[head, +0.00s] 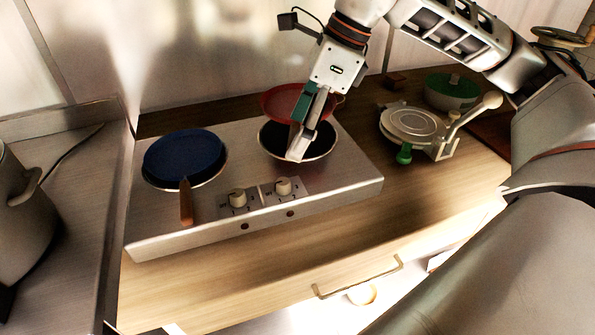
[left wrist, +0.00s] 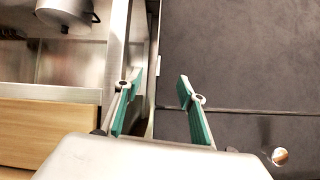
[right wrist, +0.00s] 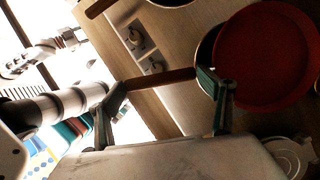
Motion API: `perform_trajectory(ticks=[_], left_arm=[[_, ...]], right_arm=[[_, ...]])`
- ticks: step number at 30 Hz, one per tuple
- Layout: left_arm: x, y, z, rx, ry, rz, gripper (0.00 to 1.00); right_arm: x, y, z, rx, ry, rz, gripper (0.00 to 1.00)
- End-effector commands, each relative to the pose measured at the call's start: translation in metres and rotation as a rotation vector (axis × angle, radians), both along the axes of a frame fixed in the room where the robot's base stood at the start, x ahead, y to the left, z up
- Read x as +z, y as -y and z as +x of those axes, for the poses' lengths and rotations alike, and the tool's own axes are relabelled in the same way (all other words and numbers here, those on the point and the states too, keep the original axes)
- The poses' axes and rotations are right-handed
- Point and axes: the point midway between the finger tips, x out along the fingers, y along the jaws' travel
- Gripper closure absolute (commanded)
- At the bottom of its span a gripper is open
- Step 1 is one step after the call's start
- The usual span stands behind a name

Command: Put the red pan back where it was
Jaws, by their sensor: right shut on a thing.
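The red pan (head: 283,100) is over the back edge of the right burner (head: 312,146) in the head view, partly hidden behind my right gripper (head: 300,138). Whether it touches the hob cannot be told. In the right wrist view the red pan (right wrist: 268,58) is at the upper right. Its brown handle (right wrist: 162,79) spans the space between the fingers of my right gripper (right wrist: 165,92), which is shut on it. My left gripper (left wrist: 160,95) is open and empty, well away from the pan, above a dark floor.
A blue pan (head: 184,157) sits on the left burner of the steel hob (head: 160,232). A grey pot (head: 22,210) is at far left. Clear wooden counter (head: 400,190) lies in front.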

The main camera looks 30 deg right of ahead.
Motion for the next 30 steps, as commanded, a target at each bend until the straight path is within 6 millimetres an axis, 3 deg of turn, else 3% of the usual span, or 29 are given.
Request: perform_trajectory(ticks=[1, 6, 13, 21, 30], left_arm=[[-0.017, -0.001, -0.003, 0.001, -0.012, 0.003, 0.6], [-0.04, -0.003, -0.012, -0.001, -0.04, 0.012, 0.6], [-0.045, -0.004, -0.013, -0.001, -0.041, 0.016, 0.6], [-0.07, -0.007, -0.018, -0.004, -0.052, 0.034, 0.6], [-0.057, -0.011, -0.004, 0.002, -0.019, 0.041, 0.6]], right_arm=[[-0.015, 0.0, 0.001, 0.0, -0.001, 0.001, 0.52], [-0.028, 0.0, 0.001, -0.001, 0.001, 0.0, 0.52], [-0.036, 0.0, 0.001, -0.001, 0.003, 0.001, 0.52], [-0.072, 0.0, 0.001, 0.0, -0.002, 0.0, 0.52], [-0.071, 0.0, 0.001, 0.0, 0.004, 0.001, 0.52]])
